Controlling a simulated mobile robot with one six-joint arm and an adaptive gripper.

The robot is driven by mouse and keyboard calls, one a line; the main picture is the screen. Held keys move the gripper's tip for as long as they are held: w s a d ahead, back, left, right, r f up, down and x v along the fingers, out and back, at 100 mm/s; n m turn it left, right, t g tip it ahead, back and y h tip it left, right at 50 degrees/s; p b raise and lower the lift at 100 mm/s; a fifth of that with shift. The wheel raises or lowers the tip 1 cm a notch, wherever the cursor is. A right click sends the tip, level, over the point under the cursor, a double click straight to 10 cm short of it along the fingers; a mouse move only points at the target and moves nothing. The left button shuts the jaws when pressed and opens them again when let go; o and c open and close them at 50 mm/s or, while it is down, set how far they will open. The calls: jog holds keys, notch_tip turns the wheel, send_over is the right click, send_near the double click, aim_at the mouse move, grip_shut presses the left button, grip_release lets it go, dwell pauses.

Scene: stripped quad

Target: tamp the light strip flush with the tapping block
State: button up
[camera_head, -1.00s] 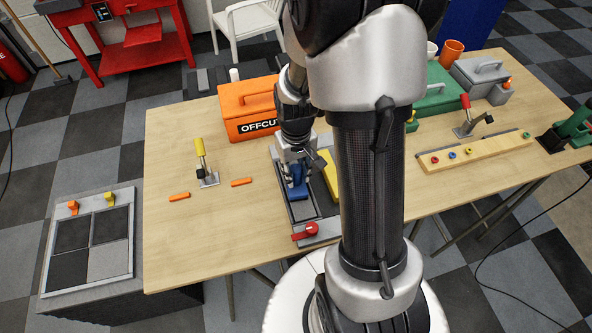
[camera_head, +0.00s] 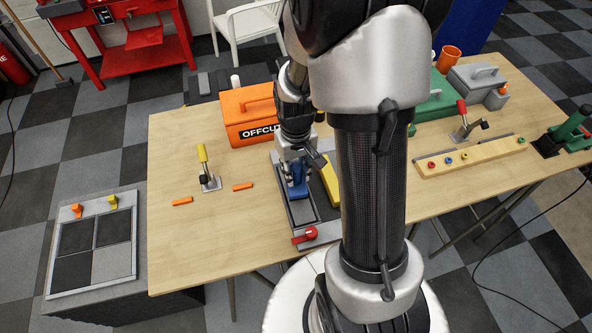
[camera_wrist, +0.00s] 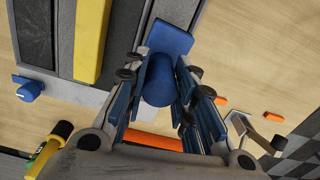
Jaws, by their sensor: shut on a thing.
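My gripper (camera_head: 296,172) is shut on the blue tapping block (camera_head: 298,192), over the grey fixture (camera_head: 310,241) on the table. In the wrist view my gripper (camera_wrist: 158,100) has its fingers on either side of the block's round blue grip. The block's flat blue foot (camera_wrist: 170,37) lies over the fixture's edge there. A yellow bar (camera_head: 331,182) lies along the fixture beside the block. I cannot clearly pick out the light strip; grey and dark bands run along the fixture near the block. Contact under the foot is hidden.
An orange offcuts box (camera_head: 246,112) stands behind on the left. A yellow-handled clamp (camera_head: 207,172) and two orange pieces (camera_head: 182,201) are left of the fixture. A red knob (camera_head: 311,233) sits at its near end. My arm hides the table right of it.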

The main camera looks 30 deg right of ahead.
jog(key=shift+r+p, duration=1.65)
jog(key=shift+r, duration=0.7)
jog(key=shift+w+a+f, duration=0.15)
jog(key=shift+f, duration=0.05)
jog(key=w+a+f+n+b, duration=0.1)
jog(key=w+a+f+b, duration=0.1)
jog(key=a, duration=0.3)
jog(key=w+a+f+n+b, duration=0.1)
jog(key=w+a+f+b, duration=0.2)
jog(key=a+b, duration=0.2)
jog(key=shift+w+a+b, duration=0.25)
jog(key=shift+w+b, duration=0.05)
jog(key=shift+w, duration=0.05)
